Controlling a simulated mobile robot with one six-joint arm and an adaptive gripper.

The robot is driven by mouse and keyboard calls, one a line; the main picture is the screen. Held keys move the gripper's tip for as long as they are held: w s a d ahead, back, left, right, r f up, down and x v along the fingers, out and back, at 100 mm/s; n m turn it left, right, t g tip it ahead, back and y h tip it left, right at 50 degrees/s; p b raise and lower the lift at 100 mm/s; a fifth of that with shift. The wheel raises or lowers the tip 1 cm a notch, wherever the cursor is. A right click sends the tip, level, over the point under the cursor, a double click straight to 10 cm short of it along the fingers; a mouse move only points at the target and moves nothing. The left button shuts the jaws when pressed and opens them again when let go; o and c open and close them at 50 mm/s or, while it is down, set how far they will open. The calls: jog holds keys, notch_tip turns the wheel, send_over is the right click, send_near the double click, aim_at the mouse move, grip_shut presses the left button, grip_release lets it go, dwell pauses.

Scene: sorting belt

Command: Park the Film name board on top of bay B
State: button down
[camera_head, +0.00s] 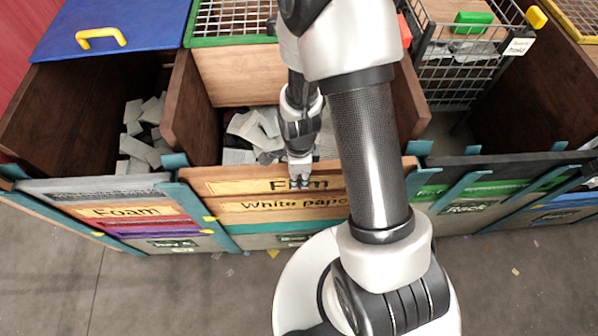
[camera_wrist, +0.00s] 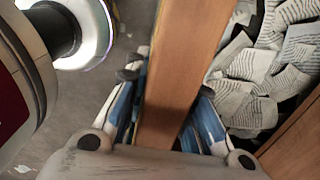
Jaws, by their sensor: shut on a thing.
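The Film name board (camera_head: 235,186) is wooden with a yellow label. It is the top board at the front of the middle bay, directly above the White paper board (camera_head: 235,206). My gripper (camera_head: 300,180) is shut on its upper edge and covers part of the word Film. In the wrist view my gripper (camera_wrist: 168,90) has a finger on each side of the Film name board (camera_wrist: 185,60). The middle bay's small green tag (camera_head: 293,238) is partly hidden by my arm. I cannot tell from it which letter the bay has.
The left bay's front carries a grey board (camera_head: 95,189), a Foam board (camera_head: 120,211) and others between teal posts. White scraps (camera_head: 145,135) lie inside. Paper and cloth-like pieces (camera_wrist: 275,70) lie behind the held board.

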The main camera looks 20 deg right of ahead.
dwell(0.4)
jog(key=shift+f, duration=0.65)
jog(key=c, duration=1.3)
grip_release()
notch_tip(320, 180, up, 12)
jog(key=shift+r, duration=0.1)
